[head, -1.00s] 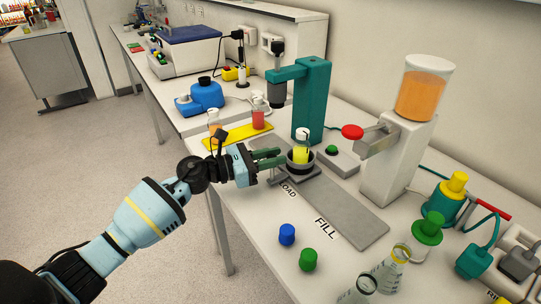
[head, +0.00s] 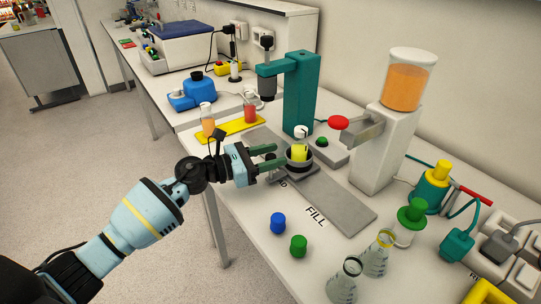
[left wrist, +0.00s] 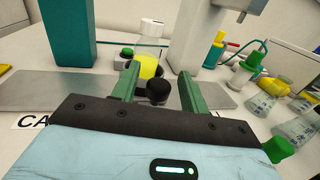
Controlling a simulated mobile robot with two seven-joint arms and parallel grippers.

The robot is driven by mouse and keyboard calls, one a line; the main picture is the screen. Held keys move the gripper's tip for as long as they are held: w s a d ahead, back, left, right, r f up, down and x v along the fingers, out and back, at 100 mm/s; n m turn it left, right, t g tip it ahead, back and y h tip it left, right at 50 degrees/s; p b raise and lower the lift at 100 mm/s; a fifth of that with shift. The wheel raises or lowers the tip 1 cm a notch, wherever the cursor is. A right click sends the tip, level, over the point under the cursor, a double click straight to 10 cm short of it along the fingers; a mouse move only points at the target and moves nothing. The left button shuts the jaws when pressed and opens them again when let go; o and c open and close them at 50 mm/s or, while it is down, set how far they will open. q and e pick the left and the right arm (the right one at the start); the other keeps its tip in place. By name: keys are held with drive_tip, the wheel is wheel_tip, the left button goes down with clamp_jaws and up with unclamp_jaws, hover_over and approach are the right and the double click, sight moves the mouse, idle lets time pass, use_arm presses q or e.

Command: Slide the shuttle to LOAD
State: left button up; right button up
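My left gripper (head: 274,157) is at the shuttle's near-left side. Its green fingers are apart, with a black knob (left wrist: 158,92) between them and gaps on both sides in the left wrist view. My right gripper is out of view.
The FILL label (head: 315,216) lies farther right along the track. A teal press (head: 300,95) and an orange-filled dispenser (head: 408,80) stand behind. Blue (head: 278,223) and green (head: 299,246) caps and flasks (head: 378,255) are in front. A yellow rack (head: 232,129) holds two bottles.

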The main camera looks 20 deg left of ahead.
use_arm(q)
drive_tip(key=shift+a, duration=0.15)
drive_tip(key=b+v, duration=0.1)
drive_tip(key=v, duration=0.5)
drive_tip(key=shift+s+f, duration=0.1)
drive_tip(key=shift+f, duration=0.1)
drive_tip(key=shift+s+a+r, duration=0.2)
drive_tip(key=shift+s+a, duration=0.25)
drive_tip(key=shift+a, duration=0.1)
